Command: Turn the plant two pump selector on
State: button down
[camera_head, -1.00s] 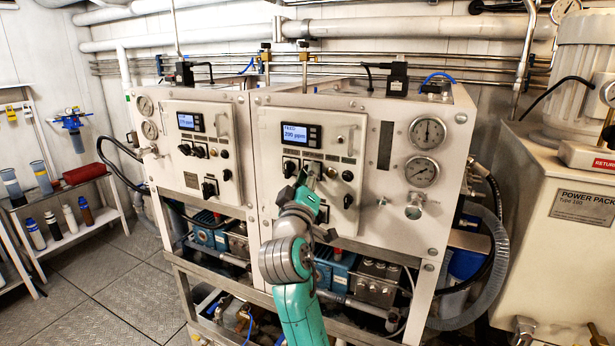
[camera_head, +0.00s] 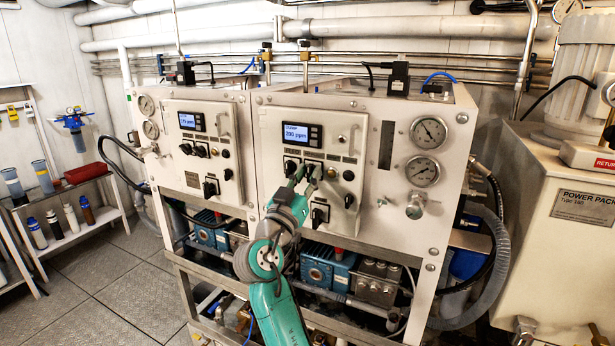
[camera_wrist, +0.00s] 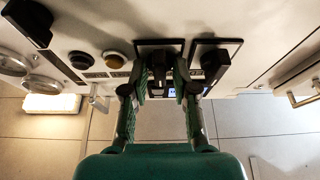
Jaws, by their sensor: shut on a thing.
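The right-hand control panel (camera_head: 268,135) carries a lit display (camera_head: 300,134) reading 200 ppm. Below the display is a row of black selectors and round buttons; their labels are too small to read. My gripper (camera_head: 303,176) is at this row, below the display. In the wrist view my gripper (camera_wrist: 161,88) is shut on a black selector knob (camera_wrist: 160,62), one finger on each side. A neighbouring black selector (camera_wrist: 214,62) is just to the right, outside the fingers. The knob's exact angle is hard to tell.
A lower black selector (camera_head: 320,214) sits below the row. Two gauges (camera_head: 425,150) are on the right of the panel. A similar panel (camera_head: 171,150) is to the left. Pumps and hoses lie underneath. The floor (camera_head: 100,285) at left is clear.

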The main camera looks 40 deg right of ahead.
jog(key=shift+m+g, duration=0.3)
jog(key=c, duration=1.2)
grip_release()
jog(key=v, duration=1.2)
jog(key=shift+f, duration=0.1)
